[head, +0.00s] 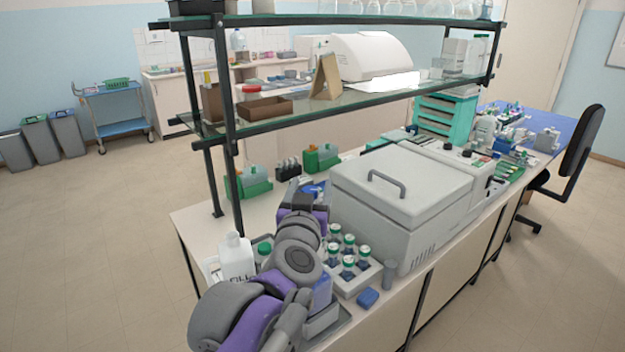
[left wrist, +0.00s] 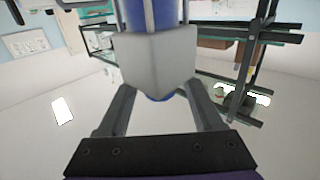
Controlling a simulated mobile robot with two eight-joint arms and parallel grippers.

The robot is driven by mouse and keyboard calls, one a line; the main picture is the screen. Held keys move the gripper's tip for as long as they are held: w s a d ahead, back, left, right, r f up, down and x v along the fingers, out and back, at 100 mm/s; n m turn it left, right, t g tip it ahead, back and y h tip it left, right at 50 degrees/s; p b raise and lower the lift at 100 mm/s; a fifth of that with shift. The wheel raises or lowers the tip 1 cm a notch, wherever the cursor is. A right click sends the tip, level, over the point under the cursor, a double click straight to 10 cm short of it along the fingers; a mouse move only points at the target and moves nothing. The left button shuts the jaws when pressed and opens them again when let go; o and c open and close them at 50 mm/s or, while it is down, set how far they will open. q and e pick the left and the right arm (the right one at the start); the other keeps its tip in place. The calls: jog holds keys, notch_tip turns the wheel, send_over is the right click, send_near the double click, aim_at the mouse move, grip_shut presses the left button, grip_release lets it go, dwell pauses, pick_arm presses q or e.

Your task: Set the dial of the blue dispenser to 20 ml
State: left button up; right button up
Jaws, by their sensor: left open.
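In the left wrist view, what looks like the blue dispenser, a blue body with a pale grey block (left wrist: 155,62), fills the upper middle. My left gripper (left wrist: 157,92) is open, one finger on each side of the pale block. I cannot tell whether the fingers touch it. A small blue part shows under the block. No dial marks or numbers can be read. In the head view, my left gripper (head: 293,188) is partly hidden behind my arm at the bench's left part, and blue (head: 314,190) shows just right of it. My right gripper is not in view.
A white bottle (head: 237,257) stands left of my arm. A rack of green-capped bottles (head: 354,284) and a blue block (head: 367,298) are to the right. A large grey lidded machine (head: 400,195) blocks the bench middle. A glass shelf (head: 330,102) on dark posts hangs above.

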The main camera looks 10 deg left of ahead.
pick_arm(q)
jog(key=shift+w+a, duration=0.15)
jog(key=shift+w, duration=0.9)
grip_shut()
